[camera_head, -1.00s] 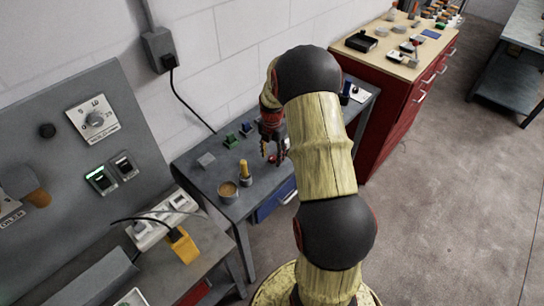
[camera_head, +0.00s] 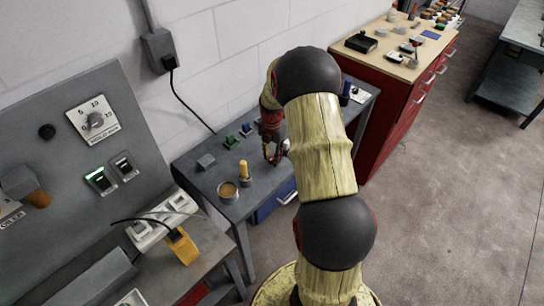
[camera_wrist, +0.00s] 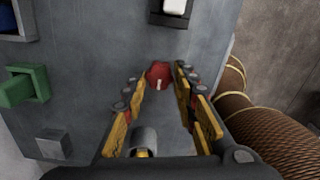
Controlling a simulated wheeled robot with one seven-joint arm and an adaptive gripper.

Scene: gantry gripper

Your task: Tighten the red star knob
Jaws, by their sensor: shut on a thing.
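The red star knob (camera_wrist: 159,75) shows in the wrist view as a small red knob with a pale mark, above the grey bench top. My gripper (camera_wrist: 161,80) has one finger on each side of it, shut on it at the fingertips. In the head view my gripper (camera_head: 273,154) is low over the grey bench, partly behind my arm. The knob cannot be made out clearly there.
On the grey bench (camera_head: 205,183) are a yellow-handled piece (camera_head: 243,169), a round tan cup (camera_head: 227,190), a grey block (camera_head: 206,161) and green blocks (camera_head: 230,142). A white-topped part (camera_wrist: 175,7) lies just beyond the knob. A red cabinet (camera_head: 378,135) stands to the right.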

